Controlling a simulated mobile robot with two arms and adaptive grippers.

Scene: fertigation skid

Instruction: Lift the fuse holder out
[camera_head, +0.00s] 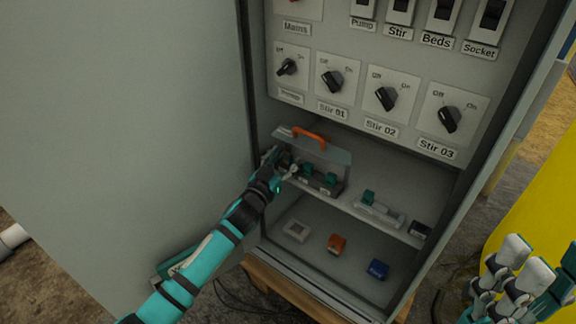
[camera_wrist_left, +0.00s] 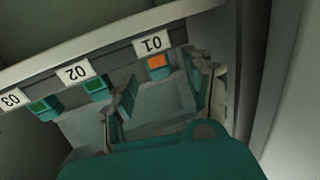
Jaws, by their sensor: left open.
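The fuse holder 01 (camera_wrist_left: 157,66), teal with an orange face, sits in the row under its upside-down label in the left wrist view. My left gripper (camera_wrist_left: 165,82) is open, with one finger on each side of this holder; I cannot tell whether they touch it. Fuse holders 02 (camera_wrist_left: 95,88) and 03 (camera_wrist_left: 42,107) have green faces and sit to the left. In the head view, my left gripper (camera_head: 282,167) is at the left end of the fuse row (camera_head: 318,180) and hides that end. My right gripper (camera_head: 515,280) is at the lower right, away from the cabinet.
A clear cover with an orange handle (camera_head: 309,138) stands raised just above the fuse row. Rotary switches (camera_head: 333,81) line the panel above. A white block (camera_head: 297,230), an orange block (camera_head: 337,244) and a blue block (camera_head: 377,269) lie on the cabinet floor. The open door (camera_head: 130,110) fills the left.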

